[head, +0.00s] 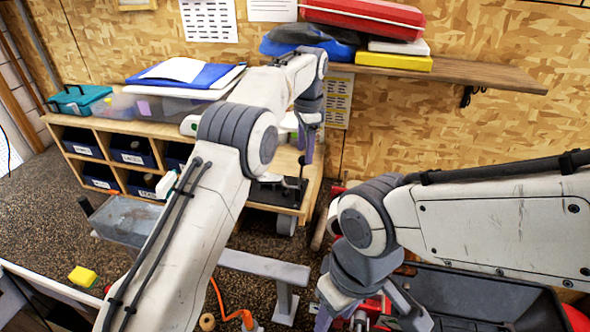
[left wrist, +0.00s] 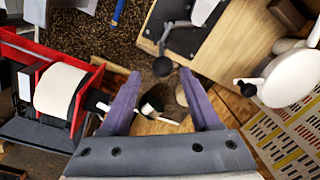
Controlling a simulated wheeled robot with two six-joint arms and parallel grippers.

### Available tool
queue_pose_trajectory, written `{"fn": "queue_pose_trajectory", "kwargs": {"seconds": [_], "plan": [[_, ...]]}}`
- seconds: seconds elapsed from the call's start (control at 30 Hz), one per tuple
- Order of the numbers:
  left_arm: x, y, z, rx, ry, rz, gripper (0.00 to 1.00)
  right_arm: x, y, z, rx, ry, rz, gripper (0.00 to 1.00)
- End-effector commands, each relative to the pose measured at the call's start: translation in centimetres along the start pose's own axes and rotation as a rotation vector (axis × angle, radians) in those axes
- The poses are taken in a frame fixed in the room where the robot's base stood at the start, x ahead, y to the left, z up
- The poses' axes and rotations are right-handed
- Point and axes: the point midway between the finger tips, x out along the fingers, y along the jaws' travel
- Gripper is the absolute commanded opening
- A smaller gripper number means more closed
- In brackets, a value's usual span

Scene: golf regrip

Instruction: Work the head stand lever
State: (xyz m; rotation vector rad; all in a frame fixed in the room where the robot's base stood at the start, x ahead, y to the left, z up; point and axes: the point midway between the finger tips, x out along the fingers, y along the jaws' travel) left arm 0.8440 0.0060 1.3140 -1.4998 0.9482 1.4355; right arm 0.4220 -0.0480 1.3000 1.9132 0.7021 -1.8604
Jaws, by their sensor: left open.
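My left gripper (head: 308,150) is open and points down over the right end of the low wooden bench. In the left wrist view its two purple fingers (left wrist: 161,76) stand apart. In the head view the plate (head: 268,194) is partly behind my gripper. My right gripper (head: 365,312) is low at the bottom edge, partly cut off.
The wooden bench (left wrist: 235,45) has cubbies with dark bins on its left. A white round part (left wrist: 290,80) with a small black knob stands close right of my fingers. A red holder with a white roll (left wrist: 60,90) is at left. A shelf (head: 460,72) hangs above.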

Motion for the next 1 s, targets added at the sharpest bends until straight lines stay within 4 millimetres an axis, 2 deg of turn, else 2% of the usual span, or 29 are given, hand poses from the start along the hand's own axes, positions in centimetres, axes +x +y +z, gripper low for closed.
{"fn": "queue_pose_trajectory", "kwargs": {"seconds": [0.17,0.5,0.7,1.0], "plan": [[1.4,-0.3,0.5,-0.008,-0.002,0.008,0.63,-0.3,-0.1,0.0,-0.009,0.0,0.0,0.5],[7.2,-0.4,0.9,-0.015,-0.004,0.008,0.63,-2.7,-0.3,-0.2,-0.006,0.0,0.0,0.5],[9.8,-0.5,0.9,-0.015,-0.002,0.006,0.63,-3.7,-0.4,-0.2,-0.005,0.0,0.0,0.5],[10.7,-0.4,0.8,-0.014,0.0,0.003,0.63,-3.8,-0.4,-0.2,-0.005,-0.001,0.0,0.5]]}}
